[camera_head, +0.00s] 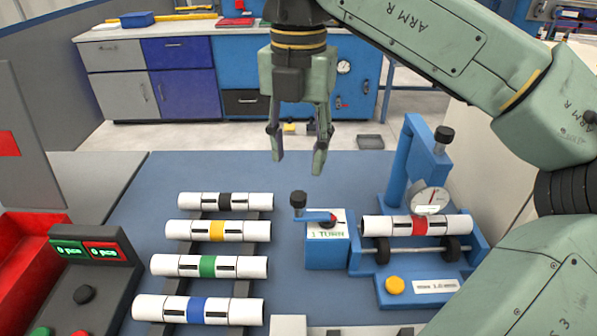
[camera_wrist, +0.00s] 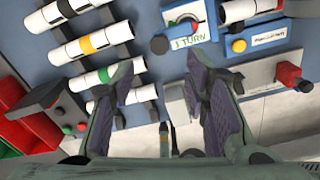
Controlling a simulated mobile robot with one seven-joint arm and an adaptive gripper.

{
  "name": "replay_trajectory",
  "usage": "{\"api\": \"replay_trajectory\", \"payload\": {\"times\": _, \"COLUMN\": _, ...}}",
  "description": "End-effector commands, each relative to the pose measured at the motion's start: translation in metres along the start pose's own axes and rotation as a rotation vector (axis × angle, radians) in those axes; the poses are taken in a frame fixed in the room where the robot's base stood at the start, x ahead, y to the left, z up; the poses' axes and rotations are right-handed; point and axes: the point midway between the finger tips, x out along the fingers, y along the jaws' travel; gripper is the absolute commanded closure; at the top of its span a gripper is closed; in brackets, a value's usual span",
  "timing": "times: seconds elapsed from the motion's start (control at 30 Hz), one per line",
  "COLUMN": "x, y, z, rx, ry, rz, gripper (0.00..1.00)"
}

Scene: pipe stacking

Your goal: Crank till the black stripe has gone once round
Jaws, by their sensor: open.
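The blue crank box (camera_head: 327,250) with its "1 TURN" label stands at the middle of the table. Its crank has a red part on top and a black knob (camera_head: 297,199) at the left end; the knob also shows in the wrist view (camera_wrist: 159,44). Right of it, a white pipe with a red band (camera_head: 419,226) lies across black rollers on a blue stand (camera_head: 471,261), under a dial gauge (camera_head: 430,199).
Several white pipes with black, yellow, green (camera_head: 208,266) and blue bands lie on a dark rack to the left. A control box with two displays (camera_head: 90,249) is at far left. A yellow button (camera_head: 394,285) sits on the stand's front. Free blue table lies behind the rack.

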Motion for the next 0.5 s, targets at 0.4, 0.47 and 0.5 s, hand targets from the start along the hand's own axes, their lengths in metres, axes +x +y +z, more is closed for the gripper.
{"api": "replay_trajectory", "payload": {"times": 0.4, "x": 0.052, "y": -0.001, "z": -0.001, "rx": -0.001, "ry": 0.004, "rz": 0.0, "gripper": 0.58}}
{"api": "replay_trajectory", "payload": {"times": 0.47, "x": 0.063, "y": -0.001, "z": -0.001, "rx": -0.001, "ry": 0.004, "rz": 0.0, "gripper": 0.58}}
{"api": "replay_trajectory", "payload": {"times": 0.5, "x": 0.07, "y": -0.001, "z": 0.0, "rx": -0.001, "ry": 0.003, "rz": 0.0, "gripper": 0.58}}
